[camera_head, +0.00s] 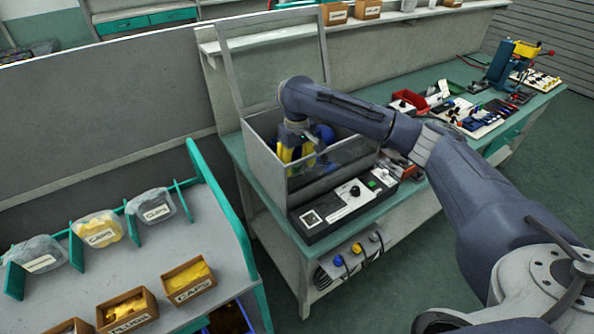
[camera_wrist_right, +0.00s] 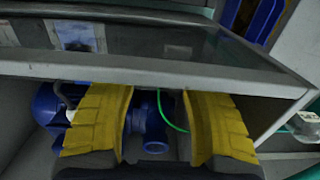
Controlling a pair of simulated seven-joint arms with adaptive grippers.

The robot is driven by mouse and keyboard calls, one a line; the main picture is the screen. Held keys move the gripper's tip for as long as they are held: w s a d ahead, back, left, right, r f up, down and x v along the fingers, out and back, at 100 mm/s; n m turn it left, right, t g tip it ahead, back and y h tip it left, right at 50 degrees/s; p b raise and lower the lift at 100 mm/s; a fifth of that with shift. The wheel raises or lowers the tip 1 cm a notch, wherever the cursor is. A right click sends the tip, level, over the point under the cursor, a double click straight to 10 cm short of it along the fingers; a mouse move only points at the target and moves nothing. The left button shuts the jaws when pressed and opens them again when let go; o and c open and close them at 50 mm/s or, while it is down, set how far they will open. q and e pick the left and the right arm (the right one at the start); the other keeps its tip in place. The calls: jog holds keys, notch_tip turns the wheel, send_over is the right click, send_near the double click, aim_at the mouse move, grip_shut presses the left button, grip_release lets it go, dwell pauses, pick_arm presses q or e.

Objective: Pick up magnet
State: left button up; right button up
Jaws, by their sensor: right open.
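I cannot make out the magnet in either view. My right gripper (camera_head: 297,150) is inside the grey, clear-fronted test box (camera_head: 263,162) on the teal bench, and it partly hides what is in there. In the right wrist view my right gripper (camera_wrist_right: 160,97) has its two yellow fingers spread apart, with nothing held between them. A blue pump (camera_wrist_right: 153,130) shows beyond and between the fingers; whether they touch it I cannot tell. My left gripper is not in view.
The box's clear lid (camera_head: 273,60) stands raised. A black control panel (camera_head: 343,207) lies in front of the box. Small tools and a red bin (camera_head: 408,100) crowd the bench to the right. A grey table (camera_head: 190,235) with labelled bins stands at the left.

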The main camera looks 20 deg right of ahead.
jog(key=shift+f, duration=0.5)
jog(key=shift+c, duration=0.3)
grip_shut()
dwell(0.9)
